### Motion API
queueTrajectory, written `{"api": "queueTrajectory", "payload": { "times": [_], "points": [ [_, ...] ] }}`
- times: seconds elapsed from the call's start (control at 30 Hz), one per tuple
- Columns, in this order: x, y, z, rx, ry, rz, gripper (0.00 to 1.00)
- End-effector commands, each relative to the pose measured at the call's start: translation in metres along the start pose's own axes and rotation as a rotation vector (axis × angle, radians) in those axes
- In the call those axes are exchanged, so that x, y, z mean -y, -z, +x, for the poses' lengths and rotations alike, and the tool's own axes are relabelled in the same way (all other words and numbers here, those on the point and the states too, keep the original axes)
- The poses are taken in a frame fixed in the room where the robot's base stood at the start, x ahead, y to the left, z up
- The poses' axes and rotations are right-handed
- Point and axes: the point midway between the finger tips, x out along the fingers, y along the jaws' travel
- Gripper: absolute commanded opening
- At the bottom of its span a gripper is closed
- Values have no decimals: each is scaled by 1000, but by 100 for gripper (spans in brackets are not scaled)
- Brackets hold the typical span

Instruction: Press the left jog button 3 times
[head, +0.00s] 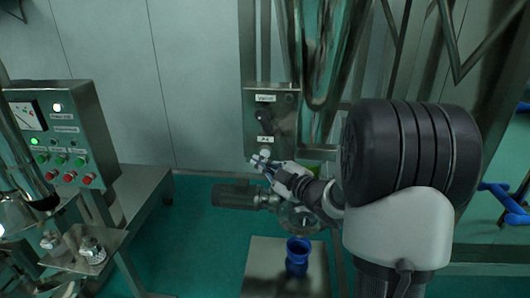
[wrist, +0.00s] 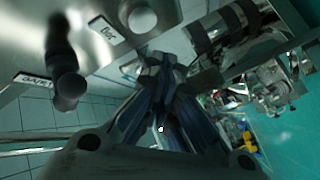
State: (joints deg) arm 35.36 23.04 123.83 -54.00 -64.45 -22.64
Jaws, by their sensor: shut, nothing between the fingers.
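The grey control box (head: 284,112) in the head view has a black switch (head: 265,122) under a label reading "VALVE". Below a second, small label, a pale round jog button (head: 265,153) shows just above my fingertips. My gripper (head: 258,162) is shut and empty, close to the bottom of this box. In the wrist view my shut fingertips (wrist: 165,62) lie below and right of the pale jog button (wrist: 141,17), which is partly shaded. The black switch also shows in the wrist view (wrist: 68,75). I cannot tell whether my fingertips touch the button.
Another control panel (head: 85,125) with a gauge and green and red buttons stands at the left. A motor (head: 234,196) lies below my gripper, and a blue container (head: 297,258) stands on a pale platform (head: 258,250). Metal frame posts rise right of the box.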

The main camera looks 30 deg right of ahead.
Motion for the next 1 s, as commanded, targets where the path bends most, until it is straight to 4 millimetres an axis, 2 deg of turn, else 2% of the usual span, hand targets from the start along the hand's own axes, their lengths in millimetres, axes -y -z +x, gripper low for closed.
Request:
{"api": "queueTrajectory", "payload": {
  "times": [0.3,1.0],
  "points": [
    [-10,-11,15,0,0,0,0],
    [-11,-11,15,0,0,0,0]
  ]
}}
